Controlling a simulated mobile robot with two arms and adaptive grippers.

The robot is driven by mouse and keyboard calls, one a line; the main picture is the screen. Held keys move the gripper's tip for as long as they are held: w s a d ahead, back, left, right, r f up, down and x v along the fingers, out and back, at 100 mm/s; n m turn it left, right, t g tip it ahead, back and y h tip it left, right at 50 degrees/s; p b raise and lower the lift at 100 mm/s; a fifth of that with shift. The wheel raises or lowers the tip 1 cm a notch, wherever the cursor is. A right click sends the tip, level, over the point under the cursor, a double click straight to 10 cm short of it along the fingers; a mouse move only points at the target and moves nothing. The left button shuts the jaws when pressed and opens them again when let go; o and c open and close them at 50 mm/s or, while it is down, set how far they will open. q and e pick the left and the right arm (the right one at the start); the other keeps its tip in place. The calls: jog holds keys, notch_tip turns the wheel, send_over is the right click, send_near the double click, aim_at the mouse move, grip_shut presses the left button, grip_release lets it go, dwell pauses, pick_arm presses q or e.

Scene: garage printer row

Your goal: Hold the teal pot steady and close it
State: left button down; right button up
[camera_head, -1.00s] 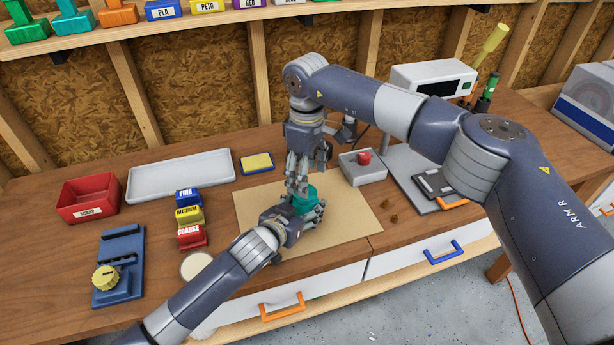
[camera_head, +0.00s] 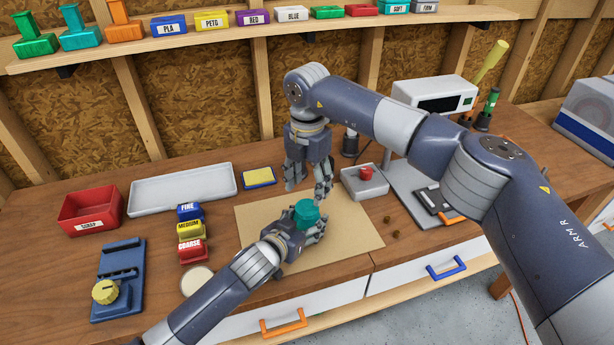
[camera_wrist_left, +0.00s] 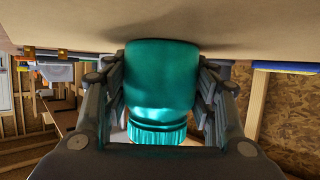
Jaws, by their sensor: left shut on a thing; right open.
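The teal pot (camera_head: 307,213) stands upright on the tan mat (camera_head: 350,222). My left gripper (camera_head: 312,228) is shut around its body from the front left. In the left wrist view, which is upside down, the pot body (camera_wrist_left: 162,75) sits between the two fingers. A ribbed teal lid (camera_wrist_left: 158,132) sits on the pot's mouth, with no clear gap or tilt. How tightly it is turned on cannot be told. My right gripper (camera_head: 308,188) is open and empty, just above and behind the pot, fingers pointing down.
Left are sanding blocks (camera_head: 191,231), a white tray (camera_head: 196,188), a red scrap bin (camera_head: 90,209) and a round pale disc (camera_head: 197,281). A yellow pad (camera_head: 259,178) lies behind.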

aim_at(307, 207)
jog(key=n, duration=0.5)
jog(key=shift+r+n, duration=0.25)
jog(key=shift+n, duration=0.15)
jog(key=n, duration=0.7)
jog(key=shift+r, duration=0.25)
jog(key=n, duration=0.5)
jog(key=shift+r, duration=0.2)
jog(key=n, duration=0.6)
jog(key=shift+r+n, duration=0.25)
jog(key=shift+n, duration=0.15)
jog(key=shift+f, duration=4.05)
